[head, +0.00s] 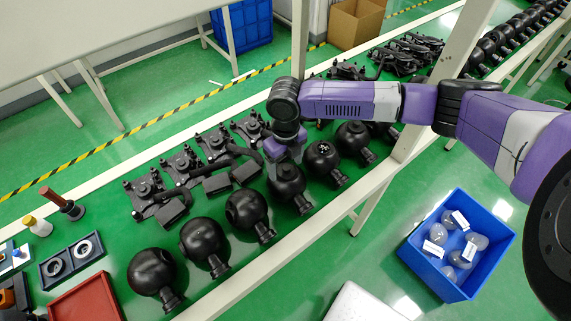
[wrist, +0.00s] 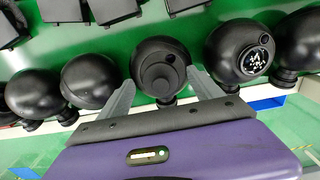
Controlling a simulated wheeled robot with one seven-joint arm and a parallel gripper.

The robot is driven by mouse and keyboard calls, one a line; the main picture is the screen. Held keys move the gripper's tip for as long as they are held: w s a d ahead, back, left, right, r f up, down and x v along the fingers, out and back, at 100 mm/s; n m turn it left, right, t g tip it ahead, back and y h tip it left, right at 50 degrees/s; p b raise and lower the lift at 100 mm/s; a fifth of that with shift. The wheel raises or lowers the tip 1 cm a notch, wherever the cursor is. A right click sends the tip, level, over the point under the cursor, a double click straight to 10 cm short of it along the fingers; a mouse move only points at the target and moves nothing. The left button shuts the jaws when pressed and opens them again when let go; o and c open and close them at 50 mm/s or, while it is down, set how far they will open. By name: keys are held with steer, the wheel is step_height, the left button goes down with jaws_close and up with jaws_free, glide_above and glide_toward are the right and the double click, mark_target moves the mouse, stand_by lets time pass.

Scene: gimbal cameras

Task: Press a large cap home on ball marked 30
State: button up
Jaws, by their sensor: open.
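A row of black balls with short necks lies along the near edge of the green bench; no number 30 is readable on any. My gripper (head: 287,158) is over one black ball (head: 287,184). In the wrist view my gripper (wrist: 162,78) is open, its two grey fingers on either side of that ball (wrist: 148,52), with nothing held. A dark round disc (wrist: 158,77) shows on the ball's face; I cannot tell whether it is a seated cap or an opening. Whether the fingers touch the ball is unclear.
The neighbouring ball (wrist: 225,45) on the right carries a round face with white marks. Black gimbal frames (head: 182,165) stand behind the row. A dark tray (head: 67,278) with round pieces and a red tray (head: 88,303) are at left. A blue bin (head: 424,268) stands on the floor.

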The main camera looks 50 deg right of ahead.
mark_target(285, 166)
step_height(285, 166, up, 8)
steer(key=shift+f+b, duration=0.2)
steer(key=shift+b, duration=0.35)
stand_by(0.3)
